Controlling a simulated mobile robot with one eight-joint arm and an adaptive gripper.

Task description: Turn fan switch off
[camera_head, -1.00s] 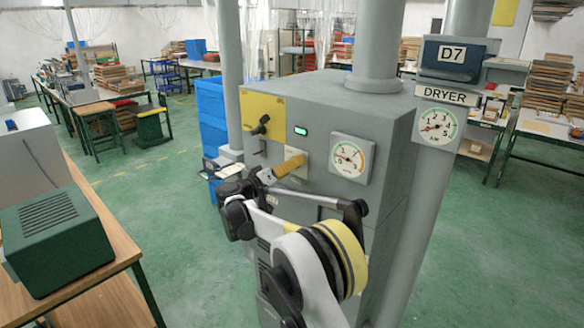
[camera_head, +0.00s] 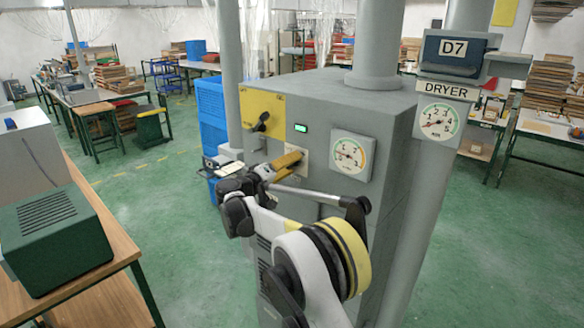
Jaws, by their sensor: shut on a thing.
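The grey dryer cabinet (camera_head: 340,97) stands in the middle, with a lit green indicator (camera_head: 301,128) on its front. Below the light, a yellow-brown lever (camera_head: 290,160) sticks out from a pale plate (camera_head: 303,168); it appears to be the fan switch, though I see no label. My gripper (camera_head: 268,172) is at the lever's near end and shut on it. A separate black rotary handle (camera_head: 262,122) sits on a yellow panel (camera_head: 251,103), apart from my gripper.
A round gauge (camera_head: 350,156) sits right of the lever, close to my arm. A second gauge (camera_head: 439,122) hangs under the DRYER sign (camera_head: 446,91). A wooden bench (camera_head: 105,245) with a green box (camera_head: 52,238) is at left. Green floor between is clear.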

